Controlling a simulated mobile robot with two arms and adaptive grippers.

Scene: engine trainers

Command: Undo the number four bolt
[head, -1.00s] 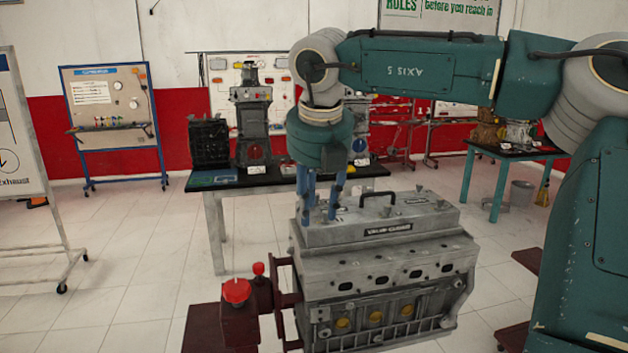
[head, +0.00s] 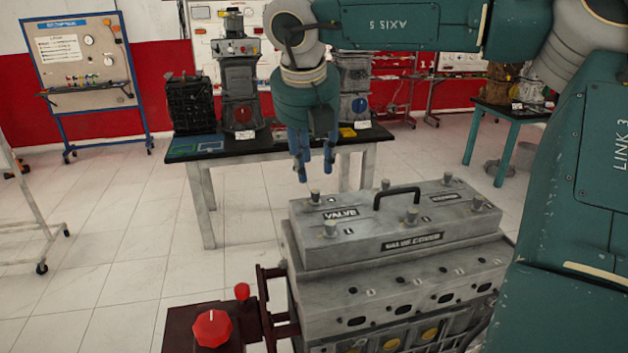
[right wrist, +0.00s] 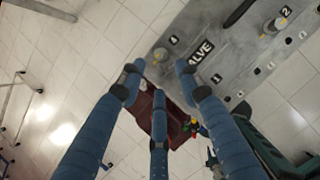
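The number four bolt (head: 314,196) stands upright at the far left corner of the grey valve cover (head: 390,225), beside a small "4" mark. It also shows in the right wrist view (right wrist: 163,54), with its pale head in place on the cover. My right gripper (head: 315,172) hangs above and slightly behind this bolt, pointing down. Its three blue fingers, seen in the right wrist view (right wrist: 155,92), are spread with nothing between them, and the bolt lies outside them. My left gripper is not in view.
Several other bolts (head: 330,229) and a black handle (head: 396,196) stand up from the cover. A dark red stand with a red knob (head: 212,328) is at the engine's left. A black-topped table (head: 270,143) with engine parts stands behind, across clear floor.

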